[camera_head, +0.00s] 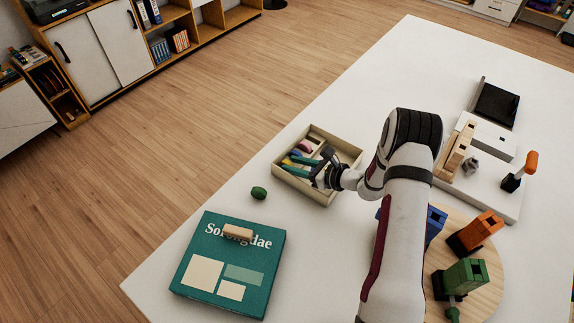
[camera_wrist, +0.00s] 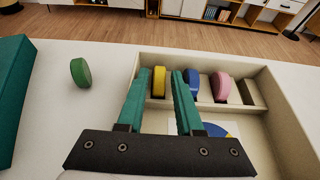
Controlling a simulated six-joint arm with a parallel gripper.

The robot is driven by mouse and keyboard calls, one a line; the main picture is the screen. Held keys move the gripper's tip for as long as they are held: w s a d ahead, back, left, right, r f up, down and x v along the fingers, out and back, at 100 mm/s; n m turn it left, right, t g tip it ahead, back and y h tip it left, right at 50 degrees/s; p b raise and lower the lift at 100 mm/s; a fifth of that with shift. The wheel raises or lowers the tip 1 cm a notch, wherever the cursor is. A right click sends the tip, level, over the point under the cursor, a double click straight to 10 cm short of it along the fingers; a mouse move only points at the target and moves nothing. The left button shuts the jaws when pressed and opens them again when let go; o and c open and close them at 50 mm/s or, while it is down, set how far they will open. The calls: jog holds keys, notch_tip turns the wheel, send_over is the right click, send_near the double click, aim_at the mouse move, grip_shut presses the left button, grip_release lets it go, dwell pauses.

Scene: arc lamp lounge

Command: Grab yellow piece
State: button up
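The yellow piece (camera_wrist: 159,82) is a rounded disc standing on edge in the far compartment of a cream box (camera_wrist: 262,118). In the wrist view it shows between the two teal fingertips of my gripper (camera_wrist: 160,76). The fingers are open, with a gap on each side of the piece; I cannot tell how deep they reach around it. A blue piece (camera_wrist: 191,84) stands just right of the right finger, and a pink piece (camera_wrist: 221,89) farther right. In the head view my gripper (camera_head: 302,164) is over the box (camera_head: 305,192), and hides part of it.
A green piece (camera_wrist: 81,72) stands on the table left of the box. A teal game box (camera_head: 205,270) with a wooden piece (camera_head: 238,232) on it lies front left. A round board (camera_head: 484,285) with orange and green block figures is at right. The table's left side is mostly clear.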

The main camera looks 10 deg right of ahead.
jog(key=shift+w+a+f, duration=0.1)
jog(key=shift+w+a, duration=0.05)
grip_shut()
